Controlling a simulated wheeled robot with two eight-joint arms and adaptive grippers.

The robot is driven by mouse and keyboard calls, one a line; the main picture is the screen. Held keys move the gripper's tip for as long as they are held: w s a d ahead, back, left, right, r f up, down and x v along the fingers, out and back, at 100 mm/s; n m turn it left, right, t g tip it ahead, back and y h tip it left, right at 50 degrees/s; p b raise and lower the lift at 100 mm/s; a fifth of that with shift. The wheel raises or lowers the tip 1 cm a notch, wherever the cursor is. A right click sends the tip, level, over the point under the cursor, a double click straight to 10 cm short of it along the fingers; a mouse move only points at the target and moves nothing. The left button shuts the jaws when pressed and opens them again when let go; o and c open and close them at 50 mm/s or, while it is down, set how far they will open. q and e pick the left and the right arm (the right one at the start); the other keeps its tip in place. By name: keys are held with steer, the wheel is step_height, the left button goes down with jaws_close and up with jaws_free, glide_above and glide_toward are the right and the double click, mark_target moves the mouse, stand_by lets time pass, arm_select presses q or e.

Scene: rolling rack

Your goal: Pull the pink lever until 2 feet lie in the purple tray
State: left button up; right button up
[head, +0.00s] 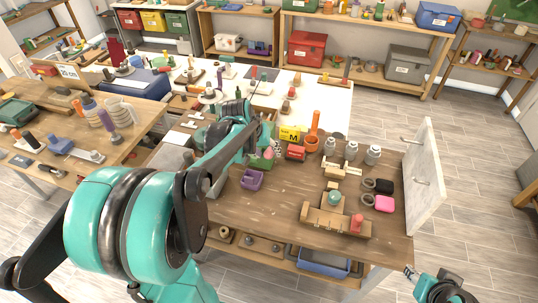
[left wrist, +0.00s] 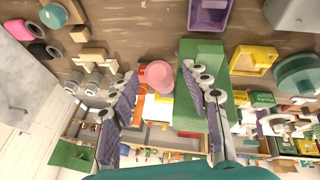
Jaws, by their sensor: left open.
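The purple tray (head: 252,180) sits on the brown bench, and it also shows at the top of the left wrist view (left wrist: 209,18). I make out no feet in it. A green dispenser box (left wrist: 203,62) stands beside the tray, mostly hidden by my arm in the head view. The pink lever's round end (left wrist: 157,76) is beside the green box. My left gripper (left wrist: 160,95) is open, its fingers on either side of the pink end; contact cannot be told. My right gripper (head: 412,274) is at the lower right, off the bench.
A yellow tray (left wrist: 252,60) lies near the green box. A pale upright panel (head: 425,180) edges the bench. The front middle is clear.

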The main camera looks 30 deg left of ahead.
mark_target(270, 148)
arm_select(q)
steer(key=shift+x, duration=1)
jaws_close()
steer(key=w+r+g+p, duration=0.2)
steer(key=r+g+p, duration=0.1)
steer(key=shift+a+h, duration=0.2)
steer(key=shift+h, duration=0.1)
steer(key=shift+w+a+r+g+h+p, duration=0.15)
steer(key=shift+w+r+g+h+p, duration=0.25)
steer(key=shift+g, duration=0.6)
steer(key=shift+w+r, duration=0.15)
jaws_free()
